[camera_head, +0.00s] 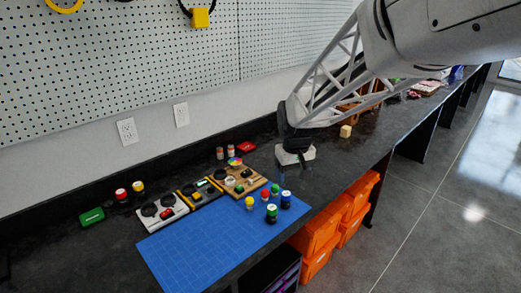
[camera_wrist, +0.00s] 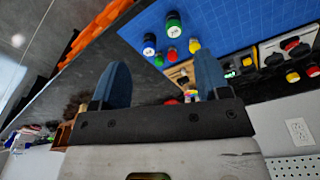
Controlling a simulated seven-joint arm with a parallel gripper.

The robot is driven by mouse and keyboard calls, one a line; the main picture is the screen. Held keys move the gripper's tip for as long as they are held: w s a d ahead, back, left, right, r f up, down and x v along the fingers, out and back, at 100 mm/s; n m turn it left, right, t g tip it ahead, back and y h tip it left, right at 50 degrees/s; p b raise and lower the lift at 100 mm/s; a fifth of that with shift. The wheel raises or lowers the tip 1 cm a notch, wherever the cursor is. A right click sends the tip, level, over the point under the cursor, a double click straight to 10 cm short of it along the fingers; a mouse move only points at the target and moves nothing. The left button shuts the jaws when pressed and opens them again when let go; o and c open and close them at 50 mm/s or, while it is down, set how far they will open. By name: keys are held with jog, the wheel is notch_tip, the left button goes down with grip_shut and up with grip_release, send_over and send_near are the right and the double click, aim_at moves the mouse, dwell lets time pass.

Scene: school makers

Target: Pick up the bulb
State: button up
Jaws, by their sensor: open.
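In the wrist view the yellow piece (camera_wrist: 194,46) and red piece (camera_wrist: 172,57) show beyond my fingers. My gripper (camera_head: 293,172) is open and empty, above the dark bench just past the mat's far right corner, apart from the pieces.
Wooden (camera_head: 240,181), yellow-black and white boards with round parts line the mat's back edge. A green box (camera_head: 92,216), small jars and a red item (camera_head: 246,147) sit behind. A yellowish block (camera_head: 346,131) lies to the right. Orange bins (camera_head: 318,230) stand below the bench edge.

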jog(key=w+a+f+n, duration=0.1)
jog(key=w+a+f, duration=0.55)
jog(key=w, duration=0.25)
jog(key=n+g, duration=0.1)
jog(key=n, duration=0.1)
send_over(249, 198)
notch_tip(249, 198, down, 11)
jog(key=shift+a, duration=0.1)
jog(key=shift+f, duration=0.1)
jog(key=shift+f, duration=1.2)
jog(key=shift+f, duration=0.1)
jog(key=shift+f, duration=2.55)
jog(key=shift+c, duration=0.3)
